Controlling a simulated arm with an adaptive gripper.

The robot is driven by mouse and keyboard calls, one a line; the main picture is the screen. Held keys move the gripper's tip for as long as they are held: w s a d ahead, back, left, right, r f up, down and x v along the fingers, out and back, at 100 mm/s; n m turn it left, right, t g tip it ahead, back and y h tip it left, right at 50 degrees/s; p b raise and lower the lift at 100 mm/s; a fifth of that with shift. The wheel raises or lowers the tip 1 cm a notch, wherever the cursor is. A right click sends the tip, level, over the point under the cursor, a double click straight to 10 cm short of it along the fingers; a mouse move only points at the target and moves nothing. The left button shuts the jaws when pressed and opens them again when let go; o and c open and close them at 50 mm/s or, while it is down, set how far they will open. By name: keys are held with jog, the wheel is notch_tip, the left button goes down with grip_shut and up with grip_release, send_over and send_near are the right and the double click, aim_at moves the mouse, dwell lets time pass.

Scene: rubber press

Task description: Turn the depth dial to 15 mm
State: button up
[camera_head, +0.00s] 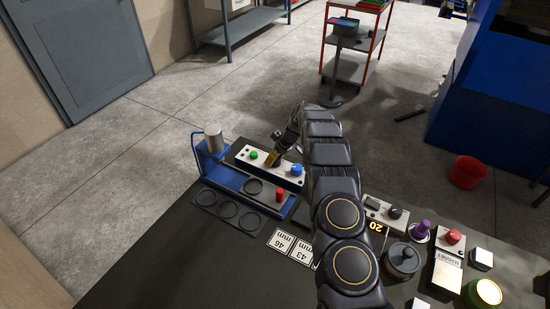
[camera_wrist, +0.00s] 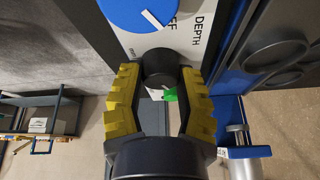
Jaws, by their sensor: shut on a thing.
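The press's control panel (camera_head: 278,168) carries a green knob (camera_head: 254,154) at its left and a blue knob (camera_head: 297,170) at its right. My gripper (camera_head: 274,158) is between them, over the panel's middle. In the wrist view my gripper's yellow fingers (camera_wrist: 160,82) are shut on a black round dial (camera_wrist: 160,62), one finger on each side. The word DEPTH is printed beside this dial, and part of "mm" shows at its other side. The dial's pointer and most of its scale are hidden, so its setting cannot be read.
The press's blue frame with a grey cylinder (camera_head: 213,138) stands left of the panel. A red knob (camera_head: 280,194) and black rings (camera_head: 228,209) are in front. Number cards (camera_head: 281,240), a grey lidded pot (camera_head: 402,259) and a purple-handled piece (camera_head: 421,229) lie on the bench.

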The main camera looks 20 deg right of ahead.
jog(key=m, duration=0.2)
jog(key=m+h, duration=0.1)
jog(key=m, duration=0.1)
jog(key=shift+m+t+h, duration=0.3)
jog(key=shift+t, duration=0.1)
jog(key=m+h, duration=0.1)
jog(key=m, duration=0.3)
jog(key=shift+m+h, duration=0.3)
jog(key=shift+h, duration=0.1)
jog(key=m+h, duration=0.1)
jog(key=m, duration=0.2)
jog(key=m+h, duration=0.1)
jog(key=m, duration=0.2)
jog(key=shift+d+g, duration=0.1)
jog(key=shift+g, duration=0.2)
jog(key=shift+s+f+m+g+h, duration=0.15)
jog(key=shift+m+g+h, duration=0.4)
jog(key=shift+m, duration=1.05)
jog(key=shift+s, duration=0.1)
jog(key=o, duration=1.1)
jog(key=shift+o, duration=0.2)
